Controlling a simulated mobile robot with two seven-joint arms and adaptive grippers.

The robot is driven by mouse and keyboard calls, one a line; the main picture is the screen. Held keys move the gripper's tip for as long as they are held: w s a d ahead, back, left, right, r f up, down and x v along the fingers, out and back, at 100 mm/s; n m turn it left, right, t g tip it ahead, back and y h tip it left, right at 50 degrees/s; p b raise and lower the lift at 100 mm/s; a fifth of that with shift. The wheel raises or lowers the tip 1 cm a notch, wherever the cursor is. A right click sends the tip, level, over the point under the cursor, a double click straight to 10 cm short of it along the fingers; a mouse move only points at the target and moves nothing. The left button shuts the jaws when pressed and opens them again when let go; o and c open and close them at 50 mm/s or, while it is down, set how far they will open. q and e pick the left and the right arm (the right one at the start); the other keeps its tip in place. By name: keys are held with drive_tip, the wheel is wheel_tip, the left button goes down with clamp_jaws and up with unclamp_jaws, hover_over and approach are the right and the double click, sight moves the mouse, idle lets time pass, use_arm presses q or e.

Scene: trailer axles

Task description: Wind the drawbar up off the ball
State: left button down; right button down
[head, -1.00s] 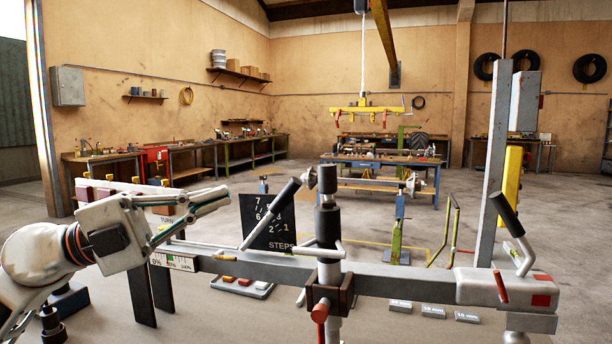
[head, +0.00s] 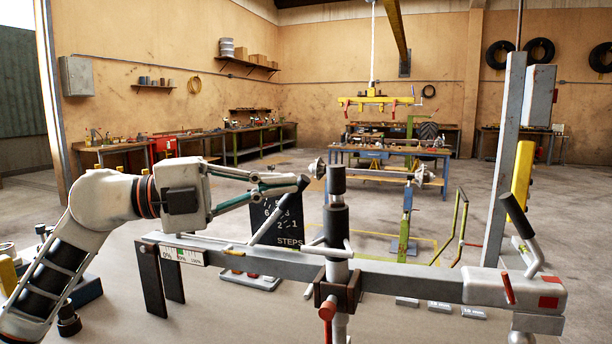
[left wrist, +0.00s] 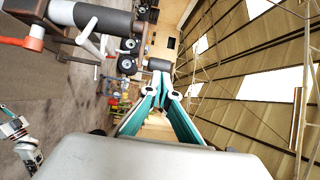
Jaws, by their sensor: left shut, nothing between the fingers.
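The drawbar (head: 420,283) is a grey beam running level across the head view. Its coupling head (head: 515,290), with a black-gripped lever, is at the right end above a grey stand; the ball is hidden beneath it. A jack post (head: 337,228) with a dark sleeve stands upright through a brown clamp. A crank handle (head: 275,215) slants up left of the post to a black grip (head: 304,183). My left gripper (head: 284,187) is shut and empty, its tips close to that grip. In the left wrist view the grip (left wrist: 159,64) lies just beyond the fingertips; contact is unclear.
A red-handled clamp screw (head: 327,312) is on the post. A dark STEPS board (head: 290,225) stands behind the beam. A percent gauge (head: 181,254) is on the beam's left end. A grey column (head: 505,160) rises at right.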

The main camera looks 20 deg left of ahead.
sight(336, 188)
use_arm(q)
drive_tip(key=x, duration=0.4)
drive_tip(key=shift+w+d, duration=0.1)
drive_tip(key=shift+d, duration=0.1)
use_arm(e)
drive_tip(key=shift+s+a, duration=0.1)
drive_tip(key=shift+s, duration=0.2)
drive_tip(key=shift+w, duration=0.1)
